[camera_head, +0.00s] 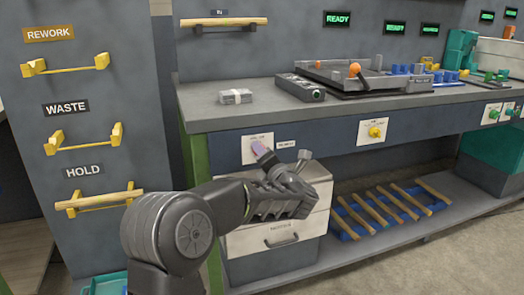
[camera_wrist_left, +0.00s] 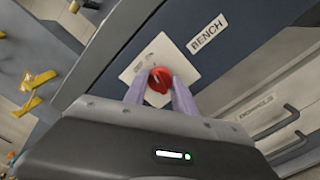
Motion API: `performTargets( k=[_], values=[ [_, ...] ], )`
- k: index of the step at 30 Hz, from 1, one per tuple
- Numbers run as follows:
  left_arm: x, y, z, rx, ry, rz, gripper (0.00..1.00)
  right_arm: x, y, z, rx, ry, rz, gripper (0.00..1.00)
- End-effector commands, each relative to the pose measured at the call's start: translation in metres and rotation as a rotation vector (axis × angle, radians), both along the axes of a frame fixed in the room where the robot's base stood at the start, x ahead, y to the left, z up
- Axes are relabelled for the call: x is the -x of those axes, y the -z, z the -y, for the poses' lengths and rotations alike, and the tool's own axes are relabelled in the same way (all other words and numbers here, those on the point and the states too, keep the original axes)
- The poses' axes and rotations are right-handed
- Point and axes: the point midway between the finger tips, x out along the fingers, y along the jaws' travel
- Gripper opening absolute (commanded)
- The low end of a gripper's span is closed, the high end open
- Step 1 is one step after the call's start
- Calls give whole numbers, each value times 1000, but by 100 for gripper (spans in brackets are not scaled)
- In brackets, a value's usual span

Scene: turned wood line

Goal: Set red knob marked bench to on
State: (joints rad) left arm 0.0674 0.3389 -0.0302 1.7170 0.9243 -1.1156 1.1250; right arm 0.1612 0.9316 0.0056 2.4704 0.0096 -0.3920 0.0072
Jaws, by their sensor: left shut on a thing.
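The red knob (camera_wrist_left: 160,80) sits on a pale plate (camera_wrist_left: 147,62) beside a white label (camera_wrist_left: 208,33) reading BENCH in the left wrist view. In that view the two light purple fingers of my left gripper (camera_wrist_left: 160,88) are on either side of the knob, closed on it. In the head view the plate (camera_head: 251,153) is on the bench front, and my left gripper (camera_head: 259,148) reaches it from below. There the knob is hidden behind the fingers. The setting words on the plate are too small to read. My right gripper is not in view.
A grey workbench (camera_head: 222,112) carries a small grey block (camera_head: 236,96) and a grey tray with an orange ball. A yellow knob (camera_head: 375,132) is further right on the bench front. Drawers (camera_head: 276,231) lie below my left gripper.

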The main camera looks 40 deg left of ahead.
Motion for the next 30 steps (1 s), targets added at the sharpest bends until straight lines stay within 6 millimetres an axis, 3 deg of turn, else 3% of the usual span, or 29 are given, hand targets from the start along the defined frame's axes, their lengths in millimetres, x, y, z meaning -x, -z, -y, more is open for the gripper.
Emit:
performTargets(
  k=[20, 21, 28, 30],
  values=[
    [-1, 0, 1, -53, 3, -73, 0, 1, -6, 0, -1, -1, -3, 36],
    [-1, 0, 1, -53, 3, -73, 35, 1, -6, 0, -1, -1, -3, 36],
    [0, 0, 0, -52, 2, -73, 54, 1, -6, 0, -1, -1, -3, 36],
    [0, 0, 0, -51, 2, -72, 54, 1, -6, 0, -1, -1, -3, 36]
  ],
)
